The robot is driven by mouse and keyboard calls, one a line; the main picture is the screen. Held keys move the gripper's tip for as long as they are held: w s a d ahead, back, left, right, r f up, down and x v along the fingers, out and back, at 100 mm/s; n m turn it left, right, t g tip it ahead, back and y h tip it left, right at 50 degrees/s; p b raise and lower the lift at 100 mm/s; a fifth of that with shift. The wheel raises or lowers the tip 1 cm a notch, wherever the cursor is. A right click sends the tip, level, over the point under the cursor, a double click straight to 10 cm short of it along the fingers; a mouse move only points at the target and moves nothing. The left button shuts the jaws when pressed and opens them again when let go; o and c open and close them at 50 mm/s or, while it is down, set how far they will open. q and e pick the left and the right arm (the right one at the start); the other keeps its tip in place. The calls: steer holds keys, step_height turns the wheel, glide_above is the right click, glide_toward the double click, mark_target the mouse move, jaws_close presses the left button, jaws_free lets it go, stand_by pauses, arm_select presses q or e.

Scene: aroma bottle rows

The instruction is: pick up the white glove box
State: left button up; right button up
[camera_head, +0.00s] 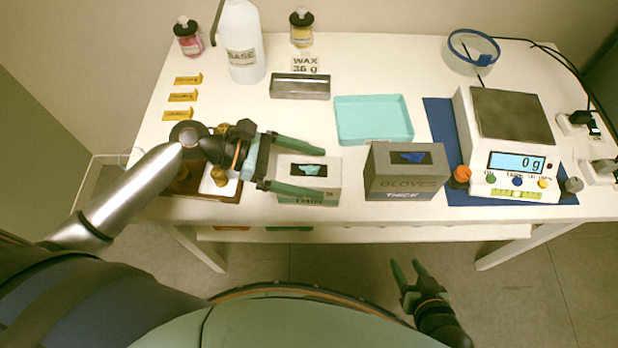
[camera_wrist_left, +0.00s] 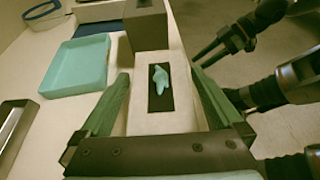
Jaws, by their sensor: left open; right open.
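The white glove box (camera_head: 328,172) stands near the table's front edge, marked THIN, with a pale green glove showing in its dark top slot. My left gripper (camera_head: 309,170) is open, with one finger over the back of the box and one along its front. In the left wrist view the white box (camera_wrist_left: 150,122) lies between the two open fingers (camera_wrist_left: 155,92). I cannot tell whether the fingers touch it. My right gripper (camera_head: 409,268) is open and empty, in front of the table and away from the box.
A grey glove box (camera_head: 405,187) marked THICK stands just right of the white one. Behind are a teal tray (camera_head: 373,120) and a metal tray (camera_head: 300,86). A scale (camera_head: 505,140) on a blue mat is at right. A brown wooden stand (camera_head: 205,190) is at left.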

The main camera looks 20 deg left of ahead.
arm_select(q)
steer(key=c, duration=1.4)
